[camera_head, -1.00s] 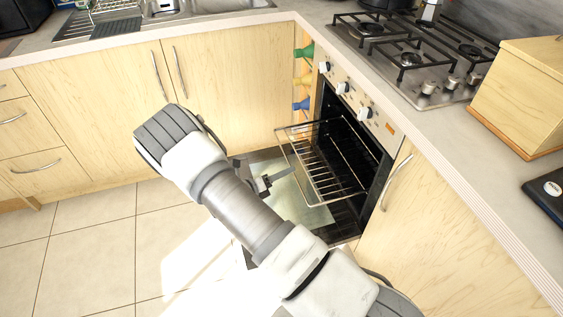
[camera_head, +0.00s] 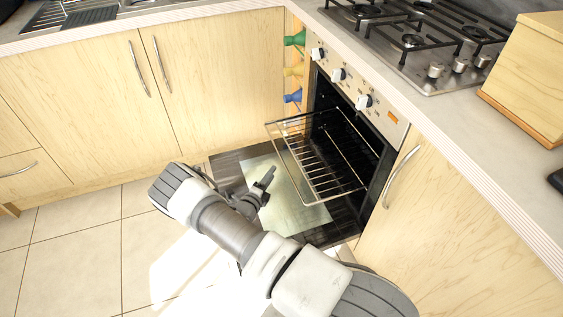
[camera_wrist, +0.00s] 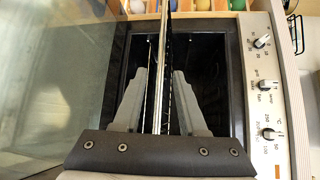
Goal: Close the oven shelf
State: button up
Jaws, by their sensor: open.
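The oven shelf (camera_head: 318,165) is a wire rack sticking partway out of the open oven (camera_head: 350,135). The oven door (camera_head: 291,213) is folded down below it. My gripper (camera_head: 268,178) is low, left of the shelf's front edge and above the door in the head view. Its jaws are open and empty. In the wrist view the shelf (camera_wrist: 162,60) appears nearly edge-on, running between the two grey fingers of my gripper (camera_wrist: 160,72). I cannot tell how far it lies beyond the fingertips. The dark oven cavity is behind it.
The oven's control panel with white knobs (camera_head: 338,75) is above the opening. Wooden cupboards (camera_head: 75,100) stand to the left, and a cupboard door with a handle (camera_head: 402,176) to the right. Tiled floor (camera_head: 75,250) is free at the lower left.

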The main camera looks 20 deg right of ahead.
jog(key=b+x, duration=0.2)
jog(key=x, duration=0.8)
jog(key=shift+w, duration=0.1)
grip_shut()
dwell(1.1)
